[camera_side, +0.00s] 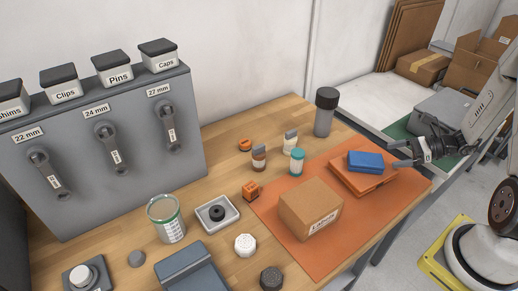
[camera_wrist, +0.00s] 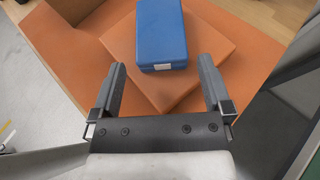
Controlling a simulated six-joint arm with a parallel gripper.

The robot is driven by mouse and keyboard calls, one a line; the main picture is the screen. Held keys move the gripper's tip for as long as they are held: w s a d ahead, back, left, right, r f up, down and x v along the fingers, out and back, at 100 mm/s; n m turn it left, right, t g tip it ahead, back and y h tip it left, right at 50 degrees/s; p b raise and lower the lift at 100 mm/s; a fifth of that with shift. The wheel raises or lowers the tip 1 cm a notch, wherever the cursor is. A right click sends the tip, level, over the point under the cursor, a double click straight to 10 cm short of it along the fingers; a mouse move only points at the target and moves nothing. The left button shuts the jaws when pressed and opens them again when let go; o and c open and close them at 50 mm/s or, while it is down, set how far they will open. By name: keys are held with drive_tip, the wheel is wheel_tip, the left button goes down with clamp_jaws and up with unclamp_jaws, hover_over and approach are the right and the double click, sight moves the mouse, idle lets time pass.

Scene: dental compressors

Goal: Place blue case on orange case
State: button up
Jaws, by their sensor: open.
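The blue case (camera_side: 366,161) lies flat on top of the orange case (camera_side: 345,182) in the side view. In the wrist view the blue case (camera_wrist: 160,36) rests on the orange case (camera_wrist: 212,52), turned at an angle to it, with its light latch facing me. My gripper (camera_side: 398,153) is at the right of the cases. In the wrist view my gripper (camera_wrist: 161,76) is open and empty, its two fingers apart on the near side of the blue case and not closed on it.
An orange mat (camera_side: 285,224) lies under the cases. A cardboard box labelled "Labels" (camera_side: 311,211) stands left of them. The mat's front right part is clear.

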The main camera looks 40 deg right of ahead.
drive_tip(key=shift+w+a+r+n+g, duration=0.1)
drive_tip(key=shift+a+n+g, duration=0.3)
drive_tip(key=shift+a, duration=0.1)
drive_tip(key=a+n+g, duration=0.1)
drive_tip(key=a, duration=0.1)
drive_tip(key=a+n+g, duration=0.2)
drive_tip(key=a+r+n+g, duration=0.1)
drive_tip(key=a+n+g, duration=0.1)
drive_tip(key=shift+s+a, duration=0.2)
drive_tip(key=shift+a, duration=0.05)
drive_tip(key=a+r+n+h, duration=0.3)
drive_tip(key=a+n, duration=0.3)
drive_tip(key=n, duration=0.4)
drive_tip(key=a+r+n+g+h, duration=0.1)
drive_tip(key=a+r+n+h, duration=0.3)
drive_tip(key=n, duration=0.7)
drive_tip(key=a+h, duration=0.2)
drive_tip(key=shift+s+a+h, duration=0.3)
drive_tip(key=shift+a, duration=0.1)
